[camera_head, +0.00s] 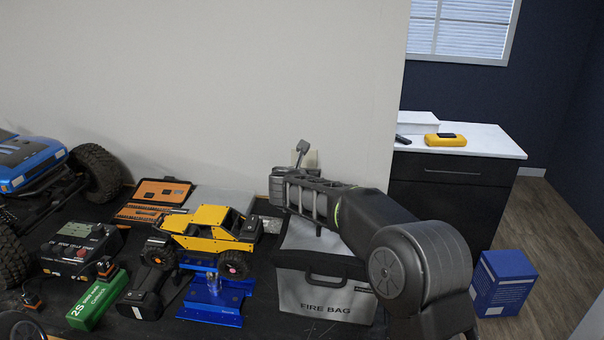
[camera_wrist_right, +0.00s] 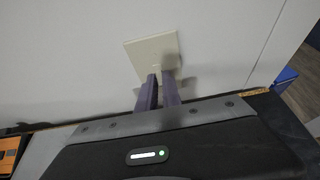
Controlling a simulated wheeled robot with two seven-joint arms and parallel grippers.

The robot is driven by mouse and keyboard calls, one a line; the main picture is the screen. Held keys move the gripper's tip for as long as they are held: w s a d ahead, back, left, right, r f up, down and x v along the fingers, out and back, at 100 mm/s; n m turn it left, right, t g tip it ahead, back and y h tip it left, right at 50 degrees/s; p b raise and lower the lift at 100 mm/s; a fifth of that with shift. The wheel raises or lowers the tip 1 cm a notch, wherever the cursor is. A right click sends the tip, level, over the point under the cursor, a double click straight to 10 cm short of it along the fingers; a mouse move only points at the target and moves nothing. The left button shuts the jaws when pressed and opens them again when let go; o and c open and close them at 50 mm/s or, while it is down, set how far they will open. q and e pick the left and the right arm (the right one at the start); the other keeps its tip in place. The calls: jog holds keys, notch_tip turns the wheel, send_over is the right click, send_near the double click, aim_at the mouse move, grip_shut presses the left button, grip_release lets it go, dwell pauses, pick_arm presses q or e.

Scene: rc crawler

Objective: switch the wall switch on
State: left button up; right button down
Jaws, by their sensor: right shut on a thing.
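The wall switch is a pale square plate (camera_wrist_right: 150,52) on the light wall in the right wrist view. In the head view a small part of the plate (camera_head: 312,158) shows behind my right gripper (camera_head: 302,150). In the wrist view the two dark fingers of my right gripper (camera_wrist_right: 159,76) reach up to the plate's lower middle, close together. They are shut on the switch's small lever, which they hide, so I cannot tell its position. My left gripper is not in view.
A grey fire bag (camera_head: 325,290) stands below my right arm. A yellow crawler (camera_head: 208,232) on a blue stand, a green box (camera_head: 97,300), a charger (camera_head: 80,250) and a blue truck (camera_head: 35,165) crowd the bench to the left. The wall above is clear.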

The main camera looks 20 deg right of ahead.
jog(key=shift+r, duration=0.1)
jog(key=shift+w+d+r+g+y+p, duration=0.1)
jog(key=shift+r+g+y+p, duration=0.2)
jog(key=shift+g+p, duration=0.35)
jog(key=shift+w+r+g+y+p, duration=0.15)
jog(key=shift+g+y+p, duration=0.15)
jog(key=shift+g+p, duration=0.35)
jog(key=shift+w+d+r+g+y+p, duration=0.1)
jog(key=shift+r+g+y+p, duration=0.2)
jog(key=shift+g+p, duration=0.35)
